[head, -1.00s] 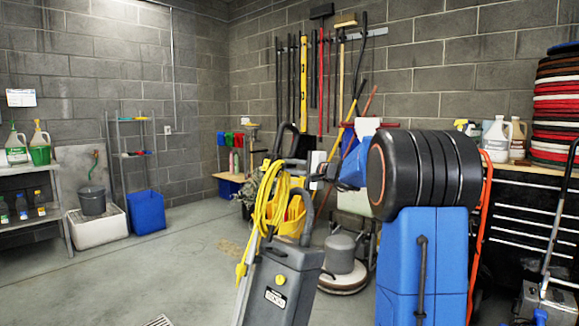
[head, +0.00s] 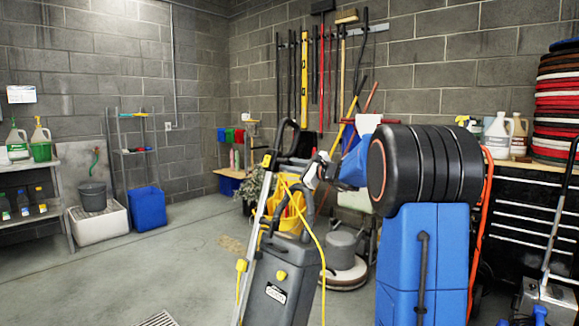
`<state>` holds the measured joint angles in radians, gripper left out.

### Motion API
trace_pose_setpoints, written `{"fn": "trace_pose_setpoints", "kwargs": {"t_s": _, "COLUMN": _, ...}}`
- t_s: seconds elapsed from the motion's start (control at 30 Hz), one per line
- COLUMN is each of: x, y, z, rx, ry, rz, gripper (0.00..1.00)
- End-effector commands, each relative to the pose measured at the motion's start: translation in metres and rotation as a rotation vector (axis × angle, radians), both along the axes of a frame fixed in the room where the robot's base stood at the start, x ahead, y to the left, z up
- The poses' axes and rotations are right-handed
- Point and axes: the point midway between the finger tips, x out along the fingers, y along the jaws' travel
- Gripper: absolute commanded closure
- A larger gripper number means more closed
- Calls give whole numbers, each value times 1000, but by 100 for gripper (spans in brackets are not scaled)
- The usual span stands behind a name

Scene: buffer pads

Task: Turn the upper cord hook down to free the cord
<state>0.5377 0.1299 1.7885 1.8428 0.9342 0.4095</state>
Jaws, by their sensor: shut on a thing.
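The grey carpet machine (head: 275,285) stands in the middle with its handle (head: 262,185) tilted up. The yellow cord (head: 315,240) hangs loose: one strand arcs from the handle and drops down the right side past the machine's body.
A yellow mop bucket (head: 288,215) and a floor polisher (head: 343,258) stand behind the machine. A blue bin (head: 147,208) and a shelf (head: 35,190) are at the left. A black tool chest (head: 525,200) is at the right. Floor at the left is clear.

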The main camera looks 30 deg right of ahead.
Motion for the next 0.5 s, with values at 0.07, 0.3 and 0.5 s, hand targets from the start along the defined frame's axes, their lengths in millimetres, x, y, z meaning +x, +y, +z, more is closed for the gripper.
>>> {"fn": "trace_pose_setpoints", "kwargs": {"t_s": 0.07, "x": 0, "y": 0, "z": -2, "rx": 17, "ry": 9, "rz": -1, "gripper": 100}}
{"fn": "trace_pose_setpoints", "kwargs": {"t_s": 0.3, "x": 0, "y": 0, "z": -3, "rx": 39, "ry": 17, "rz": -1, "gripper": 100}}
{"fn": "trace_pose_setpoints", "kwargs": {"t_s": 0.5, "x": 0, "y": 0, "z": -3, "rx": 39, "ry": 17, "rz": -1, "gripper": 100}}
